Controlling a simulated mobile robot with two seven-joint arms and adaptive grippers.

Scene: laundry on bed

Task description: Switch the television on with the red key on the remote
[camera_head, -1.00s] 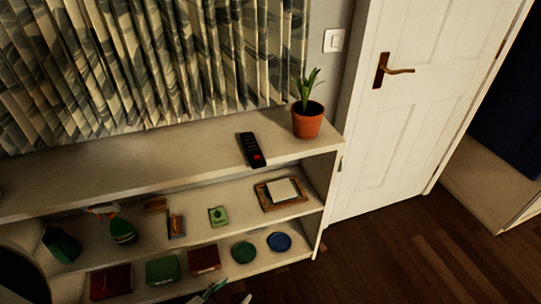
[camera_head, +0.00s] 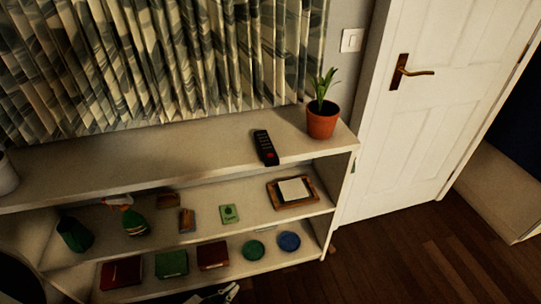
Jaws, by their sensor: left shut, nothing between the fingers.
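The black remote (camera_head: 264,146) lies on the top of the white shelf unit, left of the potted plant. Its red key (camera_head: 270,156) faces up near the end closer to me. My left gripper (camera_head: 231,292) shows small and dark at the bottom edge, in front of and below the shelf unit, well away from the remote. It is shut and empty. My right gripper is not in view. No television shows.
The shelf unit's top (camera_head: 170,164) is mostly clear. A potted plant (camera_head: 322,122) stands right of the remote. Lower shelves hold books, a spray bottle (camera_head: 134,222), a framed tray (camera_head: 293,191) and two discs. Curtains (camera_head: 150,60) hang behind; a white door (camera_head: 430,120) stands at right.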

